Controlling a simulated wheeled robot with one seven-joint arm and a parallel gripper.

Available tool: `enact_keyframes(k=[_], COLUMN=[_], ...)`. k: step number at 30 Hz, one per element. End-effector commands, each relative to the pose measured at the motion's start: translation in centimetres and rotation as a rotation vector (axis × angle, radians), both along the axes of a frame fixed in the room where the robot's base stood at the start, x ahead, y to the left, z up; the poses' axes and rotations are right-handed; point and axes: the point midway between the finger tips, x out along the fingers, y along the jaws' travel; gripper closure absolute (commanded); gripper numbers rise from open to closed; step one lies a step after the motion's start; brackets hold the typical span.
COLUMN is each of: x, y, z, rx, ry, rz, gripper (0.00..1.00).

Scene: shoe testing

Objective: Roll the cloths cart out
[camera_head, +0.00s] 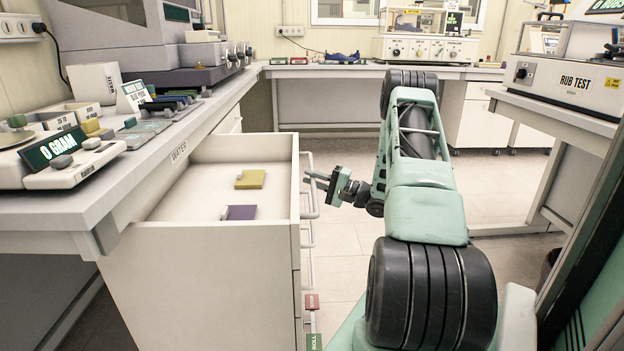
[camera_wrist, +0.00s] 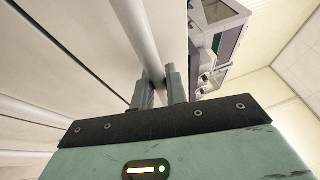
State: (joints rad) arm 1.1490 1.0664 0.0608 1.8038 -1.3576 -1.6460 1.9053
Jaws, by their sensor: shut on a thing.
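The white cart (camera_head: 200,285) stands partly out from under the left bench. Its open top tray holds a yellow cloth (camera_head: 250,179) and a purple cloth (camera_head: 239,212), lying apart. Bar handles (camera_head: 308,240) run down its right-hand front. My gripper (camera_head: 316,178) is at the upper handle, with its fingers closed around the bar. In the wrist view the two fingers (camera_wrist: 160,88) sit on either side of the pale round bar (camera_wrist: 137,38). Low on the front are a red tag (camera_head: 311,301) and a green tag reading "ROLL" (camera_head: 314,342). The cart's wheels are not visible.
The left bench (camera_head: 140,180), labelled "WATER", carries a scale (camera_head: 75,160) and several small items. The rub test machine (camera_head: 570,85) stands on the right bench. Tiled floor (camera_head: 345,255) is clear between cart and my arm. White cabinets (camera_head: 480,115) stand at the back.

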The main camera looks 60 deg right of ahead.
Motion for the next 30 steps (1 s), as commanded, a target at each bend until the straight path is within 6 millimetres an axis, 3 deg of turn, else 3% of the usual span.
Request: enact_keyframes(k=[1, 3, 12, 16, 20, 30], x=[0.0, 0.0, -0.1, -1.0, -3.1, -10.7], y=[0.0, 0.0, 0.0, -0.4, -0.9, -3.0], z=[-0.1, -0.1, 0.0, -0.2, -0.5, -2.1], rx=[0.0, 0.0, 0.0, 0.0, 0.001, 0.001], ry=[0.003, 0.002, 0.001, 0.002, 0.003, 0.003], rz=[0.001, 0.001, -0.001, -0.004, -0.005, -0.004], gripper=[0.83, 0.64, 0.64, 0.64, 0.64, 0.64])
